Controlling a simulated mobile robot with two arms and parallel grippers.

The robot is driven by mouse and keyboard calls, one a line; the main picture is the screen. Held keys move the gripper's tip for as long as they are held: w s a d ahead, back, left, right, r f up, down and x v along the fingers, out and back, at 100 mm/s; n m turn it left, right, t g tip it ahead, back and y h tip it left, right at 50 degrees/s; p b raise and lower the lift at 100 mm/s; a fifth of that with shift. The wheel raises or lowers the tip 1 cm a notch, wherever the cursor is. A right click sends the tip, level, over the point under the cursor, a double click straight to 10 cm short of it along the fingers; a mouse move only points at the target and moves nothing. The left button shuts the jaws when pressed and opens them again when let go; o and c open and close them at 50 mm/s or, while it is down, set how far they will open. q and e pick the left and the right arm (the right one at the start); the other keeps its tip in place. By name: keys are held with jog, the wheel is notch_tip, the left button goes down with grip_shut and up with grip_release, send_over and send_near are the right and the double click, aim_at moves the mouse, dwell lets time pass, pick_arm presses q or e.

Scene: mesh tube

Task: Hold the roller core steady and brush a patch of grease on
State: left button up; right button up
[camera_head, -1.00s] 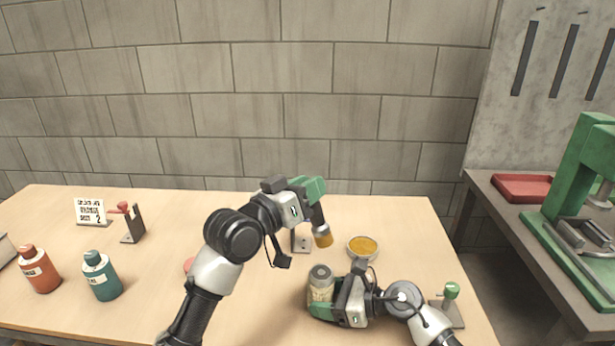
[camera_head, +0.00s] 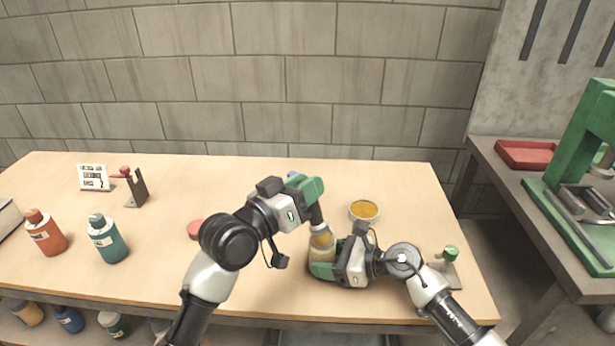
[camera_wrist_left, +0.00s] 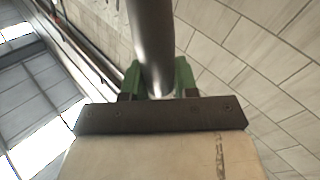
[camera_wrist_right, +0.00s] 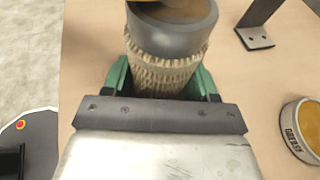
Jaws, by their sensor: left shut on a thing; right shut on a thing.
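My right gripper (camera_head: 325,265) is shut on the roller core (camera_wrist_right: 166,68), a cylinder with a tan mesh sleeve and a smooth grey upper end. It holds the core upright over the table; its lower end is hidden. My left gripper (camera_head: 312,203) is shut on the brush (camera_wrist_left: 152,45), whose grey handle shows between the green fingers. The amber brush tip (camera_head: 321,239) is at the top of the core, and it also shows at the top edge of the right wrist view (camera_wrist_right: 172,8). Whether it touches the core is unclear. The grease dish (camera_head: 365,210) holds amber grease.
A green-knobbed stand (camera_head: 450,262) is at the table's right. At left are a red bottle (camera_head: 46,234), a teal bottle (camera_head: 108,240), a red-topped bracket (camera_head: 134,187) and a sign (camera_head: 94,177). A green press (camera_head: 580,170) stands on a side bench.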

pick_arm(q)
jog(key=shift+s, duration=0.25)
jog(key=shift+w, duration=2.75)
notch_tip(320, 180, up, 8)
jog(key=shift+d, duration=0.25)
jog(key=shift+s+d+f, duration=0.15)
jog(key=shift+s+f, duration=0.1)
jog(key=shift+s, duration=0.2)
jog(key=shift+s+d+f, duration=0.15)
jog(key=shift+s+f, duration=0.05)
jog(key=shift+s, duration=0.2)
